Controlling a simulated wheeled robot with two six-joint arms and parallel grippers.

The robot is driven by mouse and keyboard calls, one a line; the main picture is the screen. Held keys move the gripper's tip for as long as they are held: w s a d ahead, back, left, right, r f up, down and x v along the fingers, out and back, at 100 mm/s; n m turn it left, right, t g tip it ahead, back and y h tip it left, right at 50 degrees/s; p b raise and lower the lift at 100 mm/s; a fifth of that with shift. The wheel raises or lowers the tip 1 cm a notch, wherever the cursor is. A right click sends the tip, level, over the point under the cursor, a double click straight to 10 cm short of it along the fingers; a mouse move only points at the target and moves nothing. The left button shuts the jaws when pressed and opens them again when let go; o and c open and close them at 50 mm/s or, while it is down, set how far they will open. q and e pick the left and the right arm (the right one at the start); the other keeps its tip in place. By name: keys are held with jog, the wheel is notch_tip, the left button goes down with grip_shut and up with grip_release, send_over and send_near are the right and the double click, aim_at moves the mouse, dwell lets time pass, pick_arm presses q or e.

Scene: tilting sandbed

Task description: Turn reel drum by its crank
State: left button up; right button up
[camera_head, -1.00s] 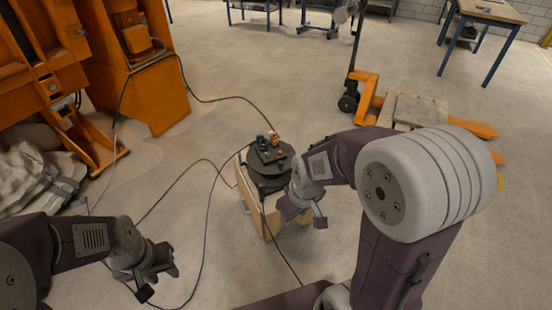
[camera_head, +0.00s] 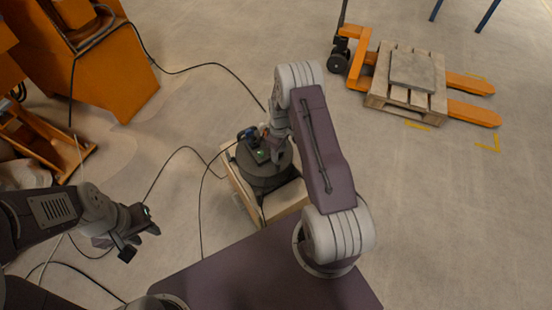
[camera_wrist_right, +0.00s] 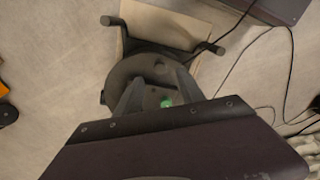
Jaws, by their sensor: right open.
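The reel drum (camera_head: 264,178) is a dark round drum on a pale wooden base (camera_head: 285,203), in the middle of the head view. In the right wrist view the drum (camera_wrist_right: 120,74) lies beneath my right gripper (camera_wrist_right: 158,80), whose two fingers are apart over its top. A small green part (camera_wrist_right: 166,103) shows between the fingers. A black bar with knobbed ends (camera_wrist_right: 165,35) crosses beside the drum; I cannot tell if it is the crank. In the head view my right gripper (camera_head: 274,153) partly hides the drum top. My left gripper (camera_head: 138,235) is open and empty, to the drum's left.
Black cables (camera_head: 200,185) run over the floor around the base. An orange machine (camera_head: 105,70) stands at the upper left. An orange pallet truck with a wooden pallet (camera_head: 378,98) stands at the upper right.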

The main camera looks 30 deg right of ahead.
aim_at(278, 164)
jog(key=f+b, duration=0.1)
jog(key=f, duration=0.3)
jog(key=f+b, duration=0.1)
jog(key=f, duration=0.4)
jog(key=shift+w+f, duration=0.2)
jog(key=shift+f, duration=0.05)
grip_shut()
dwell(0.9)
